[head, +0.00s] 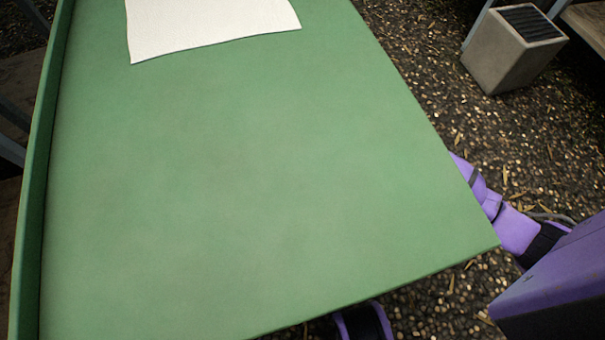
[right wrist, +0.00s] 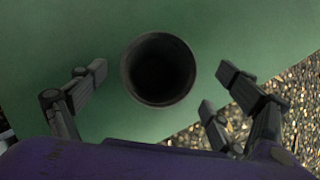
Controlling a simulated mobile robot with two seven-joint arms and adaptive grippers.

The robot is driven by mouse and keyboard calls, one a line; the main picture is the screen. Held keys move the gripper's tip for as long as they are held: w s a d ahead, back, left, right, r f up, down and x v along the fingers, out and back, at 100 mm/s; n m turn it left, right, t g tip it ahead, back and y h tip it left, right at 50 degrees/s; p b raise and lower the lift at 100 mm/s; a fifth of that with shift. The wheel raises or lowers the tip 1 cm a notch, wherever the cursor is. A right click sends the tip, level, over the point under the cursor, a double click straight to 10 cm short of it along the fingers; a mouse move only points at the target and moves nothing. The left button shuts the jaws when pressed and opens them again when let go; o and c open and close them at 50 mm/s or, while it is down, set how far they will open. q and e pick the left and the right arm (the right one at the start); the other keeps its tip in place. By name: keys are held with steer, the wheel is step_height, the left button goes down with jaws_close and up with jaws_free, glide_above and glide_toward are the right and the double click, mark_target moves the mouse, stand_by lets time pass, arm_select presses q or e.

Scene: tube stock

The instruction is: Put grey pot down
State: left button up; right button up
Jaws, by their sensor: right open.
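The grey pot (right wrist: 128,82) shows in the right wrist view as a round, dark-grey rim with a dark inside, seen from its open end. Behind it is a green surface; I cannot tell whether the pot touches it. My right gripper (right wrist: 163,78) is open, with its fingers spread to either side of the pot and apart from it in the picture. The pot does not show in the head view. My right gripper is hidden there, with only purple arm parts at the table's right edge. My left gripper is not in view.
The green table (head: 230,190) is bare across its middle and front, with a raised rim on the left. A white sheet (head: 210,22) lies at its far end. A square concrete bin (head: 500,55) with a slatted top stands on the gravel (head: 540,150) to the right.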

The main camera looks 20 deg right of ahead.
steer(key=p+v, duration=0.2)
steer(key=v, duration=0.5)
steer(key=shift+r, duration=0.3)
steer(key=shift+s+d, duration=0.2)
